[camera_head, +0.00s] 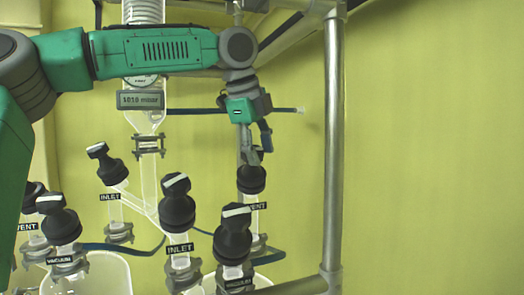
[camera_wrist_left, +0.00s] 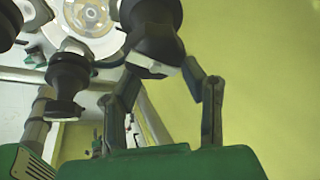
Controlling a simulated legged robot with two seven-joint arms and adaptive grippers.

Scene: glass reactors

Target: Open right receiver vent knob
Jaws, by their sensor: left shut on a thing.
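The right receiver vent knob (camera_head: 251,180) is a black knob on the rear right glass neck, above a partly hidden VENT label (camera_head: 259,206). My left gripper (camera_head: 250,157) reaches down on it from above, its fingers at the top of the knob. In the left wrist view the two fingers of my left gripper (camera_wrist_left: 161,72) close on the black knob (camera_wrist_left: 152,25) from both sides. The gripper is shut on the knob. The fingers hide the knob's top in the head view, so its turn angle cannot be told. My right gripper is not in view.
Close by stand a black vacuum knob (camera_head: 233,236) in front and an inlet knob (camera_head: 177,205) to the left. More knobs stand at left. A metal frame post (camera_head: 333,150) rises at right. A blue hose (camera_head: 200,111) runs behind my gripper. Beyond the post is bare yellow wall.

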